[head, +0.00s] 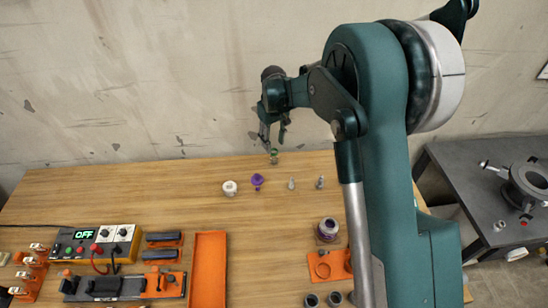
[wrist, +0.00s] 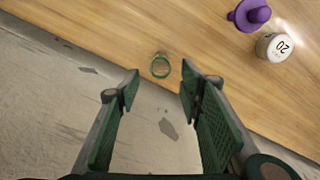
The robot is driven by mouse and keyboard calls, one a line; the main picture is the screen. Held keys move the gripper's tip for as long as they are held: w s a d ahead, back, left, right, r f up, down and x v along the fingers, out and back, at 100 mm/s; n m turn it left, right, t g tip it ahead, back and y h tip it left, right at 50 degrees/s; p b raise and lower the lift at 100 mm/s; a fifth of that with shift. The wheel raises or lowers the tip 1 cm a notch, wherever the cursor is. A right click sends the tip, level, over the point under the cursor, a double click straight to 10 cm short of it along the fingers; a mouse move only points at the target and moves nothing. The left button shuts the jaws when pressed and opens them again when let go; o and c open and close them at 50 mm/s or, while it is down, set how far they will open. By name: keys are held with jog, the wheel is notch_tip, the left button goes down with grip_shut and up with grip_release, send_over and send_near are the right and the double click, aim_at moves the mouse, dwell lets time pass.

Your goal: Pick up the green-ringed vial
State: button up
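The green-ringed vial (head: 274,157) stands near the back edge of the wooden table in the head view. In the wrist view the vial (wrist: 160,68) shows from above as a clear, small round shape with a green ring. My gripper (head: 273,148) is above the vial and points down. In the wrist view my gripper (wrist: 158,82) has its two green fingers apart, with nothing between them. The vial lies just beyond the fingertips, roughly in line with the gap. Nothing hides it in the wrist view.
A purple stopper-like piece (head: 257,181) and a white cylinder (head: 230,188) marked 20 stand left of the vial. Two small grey pieces (head: 291,183) stand to the right. An orange tray (head: 208,270) and a power unit (head: 98,243) are at front left. The wall is close behind.

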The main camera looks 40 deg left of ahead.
aim_at(274, 151)
jog(key=shift+f, duration=1.3)
jog(key=shift+f, duration=0.1)
jog(key=shift+s+d+f+b, duration=0.15)
jog(key=shift+f+b, duration=0.25)
jog(key=shift+f, duration=2.05)
jog(key=shift+c, duration=0.4)
jog(key=c, duration=0.9)
